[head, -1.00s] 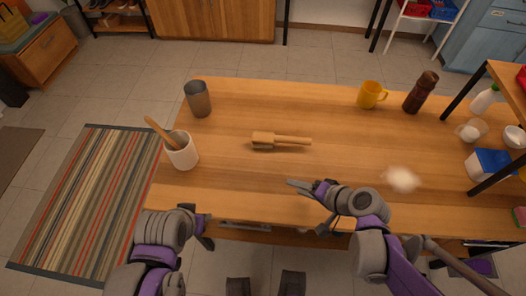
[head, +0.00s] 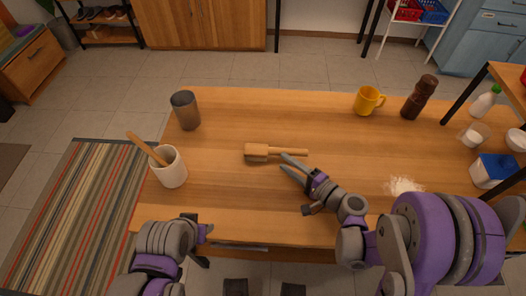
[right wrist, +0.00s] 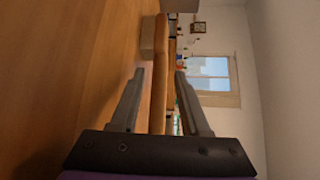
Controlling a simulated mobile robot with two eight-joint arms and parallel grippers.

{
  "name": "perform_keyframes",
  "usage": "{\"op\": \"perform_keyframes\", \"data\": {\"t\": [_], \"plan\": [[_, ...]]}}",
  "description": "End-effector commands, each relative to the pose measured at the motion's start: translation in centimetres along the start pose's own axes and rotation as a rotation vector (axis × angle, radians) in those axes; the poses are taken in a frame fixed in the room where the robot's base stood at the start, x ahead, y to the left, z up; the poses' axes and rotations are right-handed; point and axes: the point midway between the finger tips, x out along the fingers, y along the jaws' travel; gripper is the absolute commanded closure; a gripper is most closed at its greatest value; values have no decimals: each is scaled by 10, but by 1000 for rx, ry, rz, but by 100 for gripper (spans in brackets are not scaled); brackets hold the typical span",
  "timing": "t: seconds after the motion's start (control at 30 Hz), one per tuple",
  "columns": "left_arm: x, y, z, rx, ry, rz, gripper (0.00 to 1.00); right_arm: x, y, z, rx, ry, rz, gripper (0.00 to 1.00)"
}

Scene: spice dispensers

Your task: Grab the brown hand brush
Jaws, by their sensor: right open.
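The brown hand brush (head: 258,150) lies on the wooden table, its block to the left and its handle pointing right. My right gripper (head: 282,161) is open and empty, its fingertips close to the front side of the handle. In the right wrist view the brush handle (right wrist: 159,85) shows between the two spread fingers (right wrist: 159,74), without visible grip on it. My left gripper (head: 205,245) is low at the table's front left edge, away from the brush; its jaw opening is unclear.
A white crock (head: 169,170) with a wooden utensil and a grey cup (head: 185,112) stand at the left. A yellow mug (head: 367,101) and a brown grinder (head: 420,97) stand at the back right. White powder (head: 404,187) lies at the right. The table around the brush is clear.

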Motion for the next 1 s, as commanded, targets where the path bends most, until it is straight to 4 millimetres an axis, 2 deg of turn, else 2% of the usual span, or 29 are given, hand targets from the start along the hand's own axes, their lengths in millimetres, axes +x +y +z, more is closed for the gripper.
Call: {"op": "perform_keyframes", "data": {"t": [0.17, 0.4, 0.63, 0.67, 0.9, 1.0], "plan": [[-2, 0, -1, 0, 1, 0, 55, 15, -1, -2, 0, -2, 0, 54], [-5, 0, -3, 0, 2, 0, 55, 49, -2, -5, -1, -2, 1, 54], [-4, 0, -2, 0, 2, 0, 55, 52, -1, -5, -1, 0, 1, 54], [-4, 0, -2, 0, 2, 0, 55, 52, -1, -5, -1, 0, 1, 58], [-4, 0, -2, 0, 2, 0, 55, 51, -1, -5, -1, 0, 1, 100], [-4, 0, -2, 0, 2, 0, 55, 51, -1, -5, -1, 0, 1, 100]]}}
